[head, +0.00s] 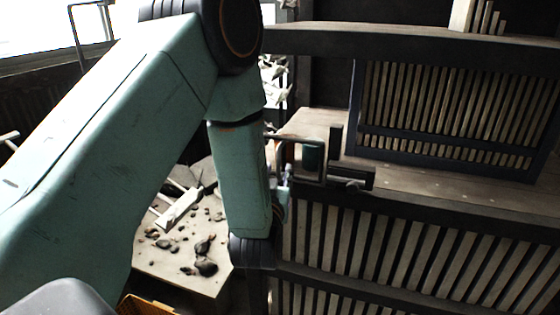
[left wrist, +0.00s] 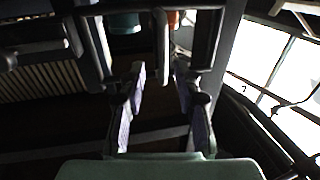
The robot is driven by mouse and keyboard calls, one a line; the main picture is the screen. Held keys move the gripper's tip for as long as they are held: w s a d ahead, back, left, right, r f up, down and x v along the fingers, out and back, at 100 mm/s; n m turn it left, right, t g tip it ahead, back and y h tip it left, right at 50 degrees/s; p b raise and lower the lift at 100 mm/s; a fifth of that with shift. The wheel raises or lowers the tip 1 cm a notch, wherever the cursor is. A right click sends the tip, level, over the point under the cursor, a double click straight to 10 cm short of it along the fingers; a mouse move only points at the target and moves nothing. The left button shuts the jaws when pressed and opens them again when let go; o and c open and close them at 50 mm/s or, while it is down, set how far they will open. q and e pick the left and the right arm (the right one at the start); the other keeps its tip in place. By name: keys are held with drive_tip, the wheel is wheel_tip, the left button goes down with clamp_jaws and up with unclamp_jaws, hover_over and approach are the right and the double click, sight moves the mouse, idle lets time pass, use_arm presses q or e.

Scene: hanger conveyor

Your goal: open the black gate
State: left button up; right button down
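A dark-framed slatted panel (head: 440,166), which looks like the black gate, stands upright at the right of the head view above a wooden ledge. I cannot tell for certain that it is the gate. A dark bracket with a bar-like handle (head: 352,183) sits left of it. My left gripper (head: 286,182) is beside this bracket, mostly hidden behind my green arm. In the left wrist view its two fingers (left wrist: 160,88) are spread, with a pale upright bar (left wrist: 162,48) between and beyond their tips. Contact is not clear. My right gripper is out of view.
A wooden ledge (head: 430,190) runs below the panel, with more slatted fencing (head: 380,243) beneath. A pale board (head: 180,262) with dark stones lies lower left, near a yellow crate edge (head: 147,304). Bright windows (left wrist: 285,70) show at the right of the wrist view.

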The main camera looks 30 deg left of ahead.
sight(278, 165)
use_arm(q)
drive_tip(key=x, duration=0.4)
drive_tip(key=shift+w+a, duration=0.1)
drive_tip(key=shift+a, duration=0.35)
drive_tip(key=shift+w+d, duration=0.1)
drive_tip(key=shift+w, duration=0.15)
clamp_jaws()
drive_tip(key=shift+f, duration=0.1)
idle(0.3)
